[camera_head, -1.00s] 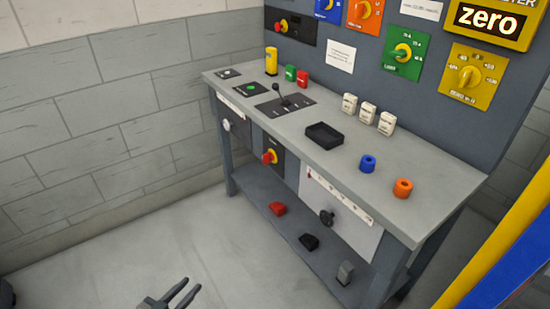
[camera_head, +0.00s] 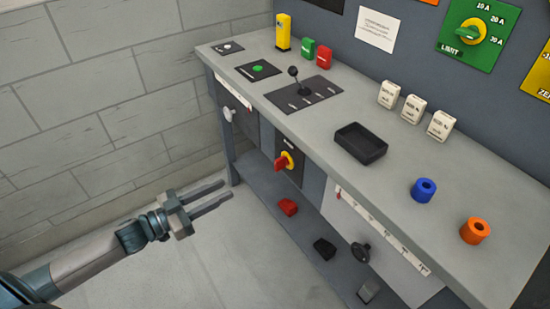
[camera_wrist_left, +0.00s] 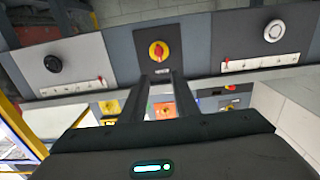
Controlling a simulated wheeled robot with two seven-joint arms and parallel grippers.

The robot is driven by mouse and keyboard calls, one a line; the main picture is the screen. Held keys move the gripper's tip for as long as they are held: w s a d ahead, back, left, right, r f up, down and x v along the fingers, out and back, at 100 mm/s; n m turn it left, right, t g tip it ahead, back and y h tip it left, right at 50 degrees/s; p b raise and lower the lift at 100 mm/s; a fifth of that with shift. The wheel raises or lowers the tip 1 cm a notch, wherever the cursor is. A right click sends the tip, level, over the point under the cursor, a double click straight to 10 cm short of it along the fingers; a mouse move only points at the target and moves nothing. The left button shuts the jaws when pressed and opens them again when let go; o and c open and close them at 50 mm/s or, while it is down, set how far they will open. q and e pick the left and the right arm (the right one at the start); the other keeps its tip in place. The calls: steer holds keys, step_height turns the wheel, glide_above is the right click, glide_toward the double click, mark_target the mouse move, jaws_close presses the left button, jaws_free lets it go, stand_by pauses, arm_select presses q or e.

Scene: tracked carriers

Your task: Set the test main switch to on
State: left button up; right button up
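A rotary switch with a red handle on a yellow disc (camera_head: 285,161) sits on a dark plate on the front of the workbench (camera_head: 300,115). I take it as the main switch, but its label is too small to read. The switch also shows in the left wrist view (camera_wrist_left: 158,51), upper middle, with a small label beside it. My left gripper (camera_head: 226,190) is open and empty, in front of the bench and left of the switch in the head view. Its two fingers (camera_wrist_left: 162,80) point toward the switch plate, apart from it. My right gripper is not in view.
The benchtop holds a black lever (camera_head: 293,72), a black tray (camera_head: 361,143), a blue ring (camera_head: 423,190) and an orange ring (camera_head: 474,231). A lower shelf carries a red block (camera_head: 288,207) and a black block (camera_head: 325,249). The floor before the bench is clear.

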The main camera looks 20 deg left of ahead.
mark_target(275, 164)
arm_select(q)
steer(key=shift+s+r, duration=0.1)
steer(key=shift+s, duration=0.05)
steer(key=shift+d, duration=0.1)
